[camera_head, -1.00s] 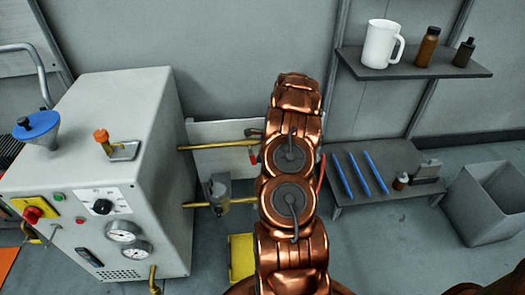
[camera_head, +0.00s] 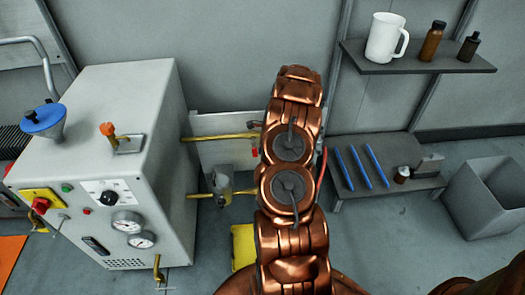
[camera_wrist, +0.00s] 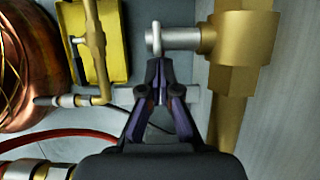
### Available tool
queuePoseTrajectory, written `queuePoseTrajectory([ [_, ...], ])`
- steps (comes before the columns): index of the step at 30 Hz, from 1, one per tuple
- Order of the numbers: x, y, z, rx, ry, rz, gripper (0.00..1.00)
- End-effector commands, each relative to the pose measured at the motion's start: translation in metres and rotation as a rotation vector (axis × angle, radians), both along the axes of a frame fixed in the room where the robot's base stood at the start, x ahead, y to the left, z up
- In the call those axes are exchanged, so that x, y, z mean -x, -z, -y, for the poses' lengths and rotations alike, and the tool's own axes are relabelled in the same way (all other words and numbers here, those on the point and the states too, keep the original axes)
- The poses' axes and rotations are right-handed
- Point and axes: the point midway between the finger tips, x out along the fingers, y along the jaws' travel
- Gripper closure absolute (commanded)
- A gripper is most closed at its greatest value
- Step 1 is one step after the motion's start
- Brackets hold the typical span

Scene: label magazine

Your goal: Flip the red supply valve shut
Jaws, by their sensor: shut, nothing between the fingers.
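A small red part (camera_head: 254,153) shows by the upper brass pipe (camera_head: 225,137) in the head view, at the left edge of my arm. It may be the red valve's handle; my arm hides most of that spot. In the wrist view my gripper (camera_wrist: 157,62) is shut and empty. Its tips are at the lower end of a pale, narrow lever (camera_wrist: 156,38), touching or very close. The lever sits on a grey stem from a brass valve body (camera_wrist: 238,40) at right. No red handle shows in the wrist view. My arm hides my gripper in the head view.
A grey machine (camera_head: 150,190) with gauges stands at left. A yellow block (camera_head: 243,245) lies on the floor. A low bench (camera_head: 345,190) with blue rods, a wall shelf (camera_head: 415,65) and a grey bin (camera_head: 490,205) are at right. A red hose (camera_wrist: 60,135) curves at lower left of the wrist view.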

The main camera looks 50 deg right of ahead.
Motion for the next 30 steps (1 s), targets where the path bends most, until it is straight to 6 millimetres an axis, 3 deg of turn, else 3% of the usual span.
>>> queuePoseTrajectory([
  [12,0.015,-0.071,0.021,0.005,0.002,0.004,1.0],
  [18,0.022,-0.096,0.028,0.003,0.0,0.003,1.0],
  [30,0.03,-0.108,0.039,0.051,-0.001,-0.03,1.0],
])
